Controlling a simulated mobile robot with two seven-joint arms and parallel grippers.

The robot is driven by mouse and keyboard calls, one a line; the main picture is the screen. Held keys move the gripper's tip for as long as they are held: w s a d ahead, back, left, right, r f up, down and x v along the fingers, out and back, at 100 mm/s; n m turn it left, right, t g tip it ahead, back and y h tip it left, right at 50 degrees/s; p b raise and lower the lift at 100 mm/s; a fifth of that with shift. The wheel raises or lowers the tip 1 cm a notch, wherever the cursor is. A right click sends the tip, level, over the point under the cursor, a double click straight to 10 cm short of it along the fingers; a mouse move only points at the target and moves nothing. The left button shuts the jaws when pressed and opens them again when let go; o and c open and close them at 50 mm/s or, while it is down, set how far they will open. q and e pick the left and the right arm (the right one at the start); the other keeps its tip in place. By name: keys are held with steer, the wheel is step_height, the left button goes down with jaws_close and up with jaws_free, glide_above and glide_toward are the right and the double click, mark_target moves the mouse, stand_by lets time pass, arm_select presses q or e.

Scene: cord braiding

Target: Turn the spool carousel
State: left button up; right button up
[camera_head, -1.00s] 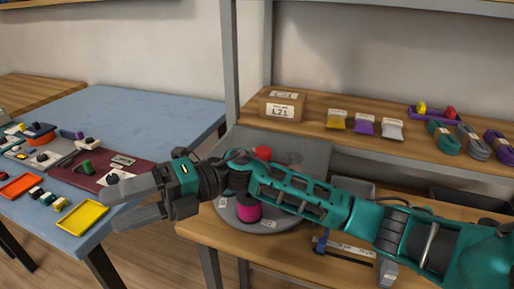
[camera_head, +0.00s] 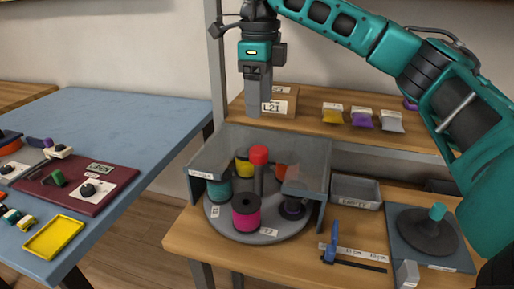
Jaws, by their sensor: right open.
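The spool carousel is a round grey turntable (camera_head: 222,222) on the wooden bench, partly inside a grey housing (camera_head: 312,155). A central post with a red knob (camera_head: 259,155) rises from it. A magenta spool (camera_head: 246,217) sits at the front, a teal spool (camera_head: 219,189) at the left, a yellow spool (camera_head: 243,162) at the back and a dark spool (camera_head: 292,208) at the right. An orange spool (camera_head: 281,171) is partly hidden by the housing. My right gripper (camera_head: 257,113) points down above the carousel, apart from the knob, and is open and empty. My left gripper is out of view.
A cardboard box (camera_head: 283,92) stands on the shelf behind my right gripper. Right of the carousel are a grey tray (camera_head: 356,191), a blue-handled tool (camera_head: 330,244) and a dark disc with a teal knob (camera_head: 428,230). A blue table (camera_head: 130,120) stands left, across a gap.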

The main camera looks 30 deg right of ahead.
mark_target(259, 149)
step_height(259, 149, down, 12)
steer(key=shift+b, duration=0.75)
jaws_close()
